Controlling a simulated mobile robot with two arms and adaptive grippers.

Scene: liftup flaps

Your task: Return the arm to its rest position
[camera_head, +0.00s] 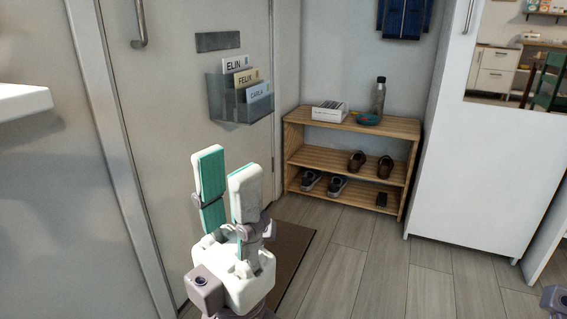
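My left gripper (228,165) points up in the lower middle of the head view, in front of the door. Its two white fingers with green pads stand apart, with a clear gap and nothing held between them. It appears below the wall pocket in the picture and looks clear of the door, though the exact distance is hard to judge. Only a small mauve part of my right arm shows at the bottom right corner. The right gripper's fingers are out of view.
A grey door (165,110) has a file holder (228,108) with name cards. A wooden shoe rack (350,137) holds shoes, a bottle (378,96), a teal bowl (368,119) and a white box (330,111). A white cabinet (480,150) stands right. The floor (350,270) between is open, with a brown mat (293,252).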

